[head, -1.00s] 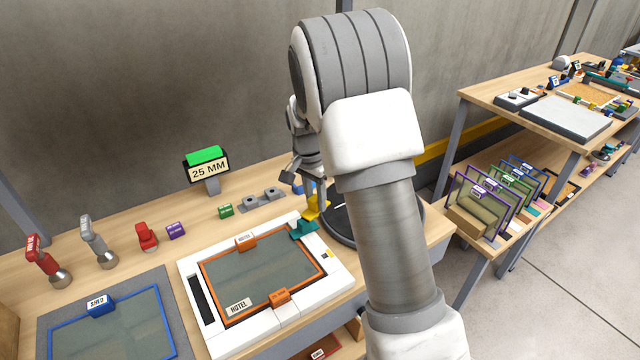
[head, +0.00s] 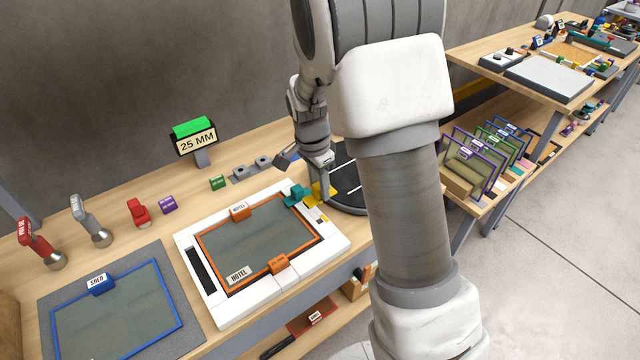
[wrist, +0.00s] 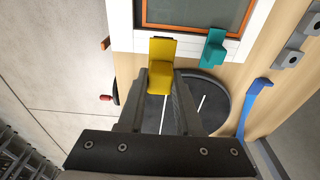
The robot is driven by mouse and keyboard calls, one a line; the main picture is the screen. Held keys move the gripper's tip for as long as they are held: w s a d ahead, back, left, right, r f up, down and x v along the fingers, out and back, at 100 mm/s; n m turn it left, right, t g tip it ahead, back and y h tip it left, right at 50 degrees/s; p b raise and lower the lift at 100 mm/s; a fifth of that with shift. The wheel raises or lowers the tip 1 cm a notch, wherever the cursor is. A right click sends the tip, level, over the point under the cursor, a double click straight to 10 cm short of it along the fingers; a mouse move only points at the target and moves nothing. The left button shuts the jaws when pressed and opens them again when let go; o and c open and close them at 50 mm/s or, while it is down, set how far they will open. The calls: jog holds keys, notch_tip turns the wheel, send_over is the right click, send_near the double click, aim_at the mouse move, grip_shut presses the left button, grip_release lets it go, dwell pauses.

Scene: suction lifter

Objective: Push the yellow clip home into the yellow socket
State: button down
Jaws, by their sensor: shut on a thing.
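My gripper (head: 321,178) is shut on the yellow clip (head: 319,191), at the back right corner of the white fixture (head: 292,299). In the wrist view the clip (wrist: 161,65) stands between my fingertips (wrist: 160,88), with its far end over the fixture's white edge (wrist: 190,42). A small yellow patch (head: 323,218) on the fixture's right edge may be the yellow socket. I cannot tell whether the clip touches the socket. A teal clip (head: 297,195) sits on the fixture just left of the yellow clip.
The fixture holds an orange-framed pane (head: 245,240). A black round plate (head: 345,185) lies behind my gripper. A sign reading 25 MM (head: 197,142) with a green top stands at the back. A blue-framed pane (head: 118,310) lies at left. A blue lever (wrist: 252,100) shows in the wrist view.

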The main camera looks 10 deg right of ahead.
aim_at(320, 203)
jog(key=shift+f+b, duration=2.3)
jog(key=shift+f, duration=0.9)
jog(key=shift+f, duration=0.15)
jog(key=shift+f, duration=0.45)
jog(key=shift+f, duration=0.2)
jog(key=shift+f, duration=0.45)
jog(key=shift+f, duration=0.15)
jog(key=c, duration=0.5)
grip_release()
